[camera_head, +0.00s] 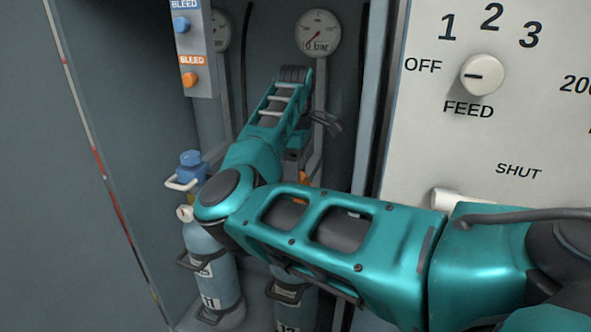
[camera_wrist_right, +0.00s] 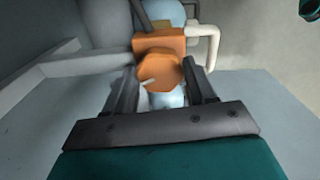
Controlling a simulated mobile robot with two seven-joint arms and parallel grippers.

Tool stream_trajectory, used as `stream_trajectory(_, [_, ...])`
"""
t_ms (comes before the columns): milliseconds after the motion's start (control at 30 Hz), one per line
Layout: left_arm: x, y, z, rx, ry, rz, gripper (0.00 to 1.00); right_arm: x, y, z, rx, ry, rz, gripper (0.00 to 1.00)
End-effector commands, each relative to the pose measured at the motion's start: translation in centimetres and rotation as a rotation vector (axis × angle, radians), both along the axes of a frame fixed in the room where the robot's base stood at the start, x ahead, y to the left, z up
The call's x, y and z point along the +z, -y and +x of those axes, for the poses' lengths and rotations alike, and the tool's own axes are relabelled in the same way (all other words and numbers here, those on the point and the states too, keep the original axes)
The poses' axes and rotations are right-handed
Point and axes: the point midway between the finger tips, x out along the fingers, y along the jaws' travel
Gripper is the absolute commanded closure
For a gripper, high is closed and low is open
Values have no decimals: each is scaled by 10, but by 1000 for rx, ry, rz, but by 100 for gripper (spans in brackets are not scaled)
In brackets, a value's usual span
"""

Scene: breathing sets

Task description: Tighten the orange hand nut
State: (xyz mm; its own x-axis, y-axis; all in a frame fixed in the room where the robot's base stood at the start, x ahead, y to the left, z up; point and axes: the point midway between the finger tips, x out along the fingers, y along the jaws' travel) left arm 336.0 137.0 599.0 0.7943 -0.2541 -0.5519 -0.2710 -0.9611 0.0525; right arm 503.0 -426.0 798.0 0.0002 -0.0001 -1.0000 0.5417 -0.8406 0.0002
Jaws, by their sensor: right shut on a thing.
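The orange hand nut (camera_wrist_right: 160,73) is a many-sided knob with a pale mark, on an orange block in the right wrist view. My right gripper (camera_wrist_right: 163,84) has one finger on each side of it and is shut on it. In the head view my right arm reaches into the cabinet and bends back. A small bit of orange (camera_head: 304,180) shows below the wrist there; the fingers and most of the nut are hidden by my arm. My left gripper is not in view.
A gas bottle with a blue valve (camera_head: 191,160) stands at left; a second bottle (camera_head: 288,296) is mostly behind my arm. A gauge (camera_head: 318,33) and bleed knobs are above. A white panel (camera_head: 480,130) is at right. A white handle (camera_wrist_right: 213,45) is close beside the nut.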

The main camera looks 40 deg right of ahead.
Motion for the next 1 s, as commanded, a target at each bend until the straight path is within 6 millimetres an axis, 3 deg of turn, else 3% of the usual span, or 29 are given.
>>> stream_trajectory(133, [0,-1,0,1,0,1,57,0,0,0,0,0,0,75])
stream_trajectory(467, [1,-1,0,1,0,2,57,1,0,0,59,0,0,75])
stream_trajectory(1000, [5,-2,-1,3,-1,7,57,2,0,1,499,0,1,75])
